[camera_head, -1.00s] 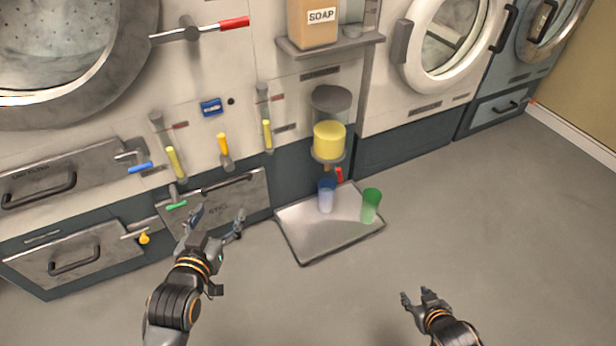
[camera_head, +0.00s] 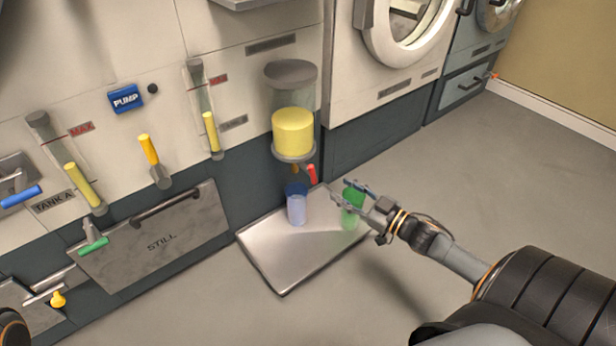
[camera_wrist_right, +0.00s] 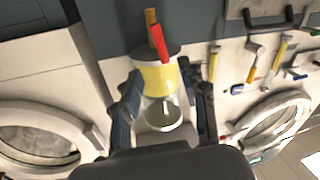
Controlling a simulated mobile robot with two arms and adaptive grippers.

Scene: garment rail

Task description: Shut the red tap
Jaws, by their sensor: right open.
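The red tap (camera_head: 312,174) is a small red handle below the clear vessel of yellow liquid (camera_head: 293,132). In the right wrist view the red tap handle (camera_wrist_right: 159,42) stands beside an orange spout, between and beyond my fingers. My right gripper (camera_head: 352,192) is open and empty, in front of the green cup in the head view, to the right of and a little below the tap, apart from it. Its two fingers also show in the right wrist view (camera_wrist_right: 168,98). My left gripper is out of view; only a bit of my left arm shows at the bottom left.
A blue cup (camera_head: 296,206) with pale liquid stands on the metal tray (camera_head: 280,262) below the tap. A green cup (camera_head: 351,210) stands on its right side, partly behind my right gripper. Yellow (camera_head: 150,150), green (camera_head: 93,241) and blue handles (camera_head: 20,196) are at left.

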